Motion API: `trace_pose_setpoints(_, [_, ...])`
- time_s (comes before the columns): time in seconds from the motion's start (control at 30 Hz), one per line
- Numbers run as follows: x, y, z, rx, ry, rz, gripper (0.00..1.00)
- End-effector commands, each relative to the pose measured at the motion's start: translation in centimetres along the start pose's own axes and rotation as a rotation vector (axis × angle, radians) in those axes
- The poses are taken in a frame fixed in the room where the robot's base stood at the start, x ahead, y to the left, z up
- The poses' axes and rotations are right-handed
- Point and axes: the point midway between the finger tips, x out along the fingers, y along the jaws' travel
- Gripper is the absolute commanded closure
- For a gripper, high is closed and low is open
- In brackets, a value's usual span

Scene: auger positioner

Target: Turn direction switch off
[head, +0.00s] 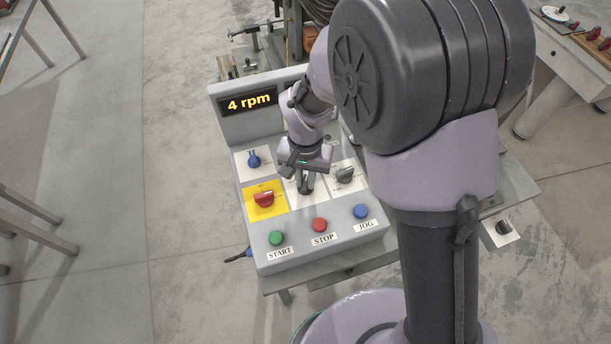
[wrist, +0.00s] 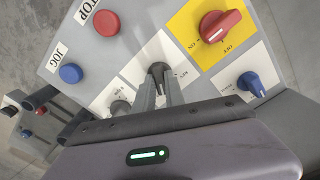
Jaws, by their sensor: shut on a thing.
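A small dark switch knob (wrist: 158,70) sits on a white plate in the middle of the control panel (head: 330,236). I take it for the direction switch; its lettering is too small to read surely. My gripper (head: 306,184) is over that middle plate in the head view, pointing down. In the wrist view the two fingers of my gripper (wrist: 161,90) are closed on the dark knob, one on each side. The fingers cover part of the knob and its plate, so its exact setting is hard to tell.
A red rotary switch (head: 263,199) on a yellow plate, a blue knob (head: 254,159) and a grey knob (head: 345,174) are close around. START (head: 276,238), STOP (head: 320,225) and JOG (head: 361,212) buttons line the front. The display (head: 249,102) reads 4 rpm.

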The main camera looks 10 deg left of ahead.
Motion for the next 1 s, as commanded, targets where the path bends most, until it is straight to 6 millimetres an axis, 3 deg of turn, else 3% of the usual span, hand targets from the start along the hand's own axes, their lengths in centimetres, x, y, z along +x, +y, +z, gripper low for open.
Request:
trace_pose_setpoints(0.5, [-0.05,0.02,0.05,-0.390,-0.002,0.001,1.00])
trace_pose_setpoints(1.0, [0.02,0.03,0.06,-0.526,-0.002,0.001,1.00])
